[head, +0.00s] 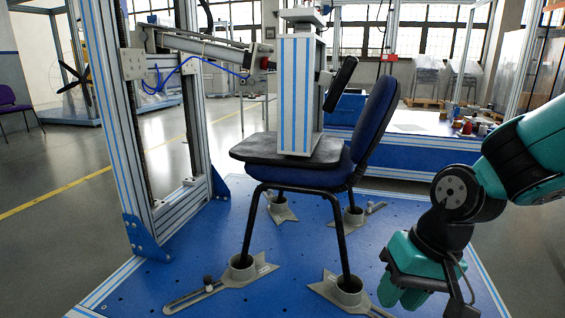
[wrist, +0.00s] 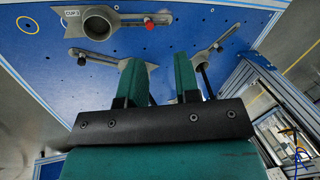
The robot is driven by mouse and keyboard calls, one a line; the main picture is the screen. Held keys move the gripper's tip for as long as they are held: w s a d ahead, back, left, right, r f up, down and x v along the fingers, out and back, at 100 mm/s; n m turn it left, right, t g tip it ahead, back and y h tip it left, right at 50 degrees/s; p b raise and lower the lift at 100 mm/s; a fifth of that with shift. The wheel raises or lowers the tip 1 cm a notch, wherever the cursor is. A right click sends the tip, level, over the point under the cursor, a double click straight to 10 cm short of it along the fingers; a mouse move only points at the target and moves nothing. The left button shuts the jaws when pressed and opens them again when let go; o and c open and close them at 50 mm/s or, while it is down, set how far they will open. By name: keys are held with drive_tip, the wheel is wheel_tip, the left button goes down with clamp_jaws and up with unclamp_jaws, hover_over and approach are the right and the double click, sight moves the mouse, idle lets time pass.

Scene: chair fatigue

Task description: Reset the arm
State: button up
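My gripper (head: 402,297) hangs at the lower right of the head view, fingers down, beside the blue platform's right part and right of the chair's front leg. In the wrist view its two green fingers (wrist: 159,80) stand apart with a clear gap and nothing between them. My green and black arm comes in from the right edge. The chair (head: 374,120), with blue back and black legs, stands upright on the platform. My gripper is apart from it.
Grey leg cups (head: 241,267) hold the chair legs on the blue platform (head: 190,262). A striped block (head: 295,95) presses on the seat board. A test frame (head: 120,130) stands left. The wrist view shows a cup (wrist: 98,22) with a red knob (wrist: 150,26) beyond the fingers.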

drive_tip(key=s+a+r+n+p, duration=0.35)
drive_tip(key=s+r+n, duration=0.35)
drive_tip(key=s+r, duration=0.5)
wheel_tip(320, 180, up, 37)
drive_tip(key=p, duration=3.7)
drive_tip(key=shift+w+d+y, duration=0.25)
drive_tip(key=shift+d+y, duration=0.15)
drive_tip(key=shift+d, duration=0.05)
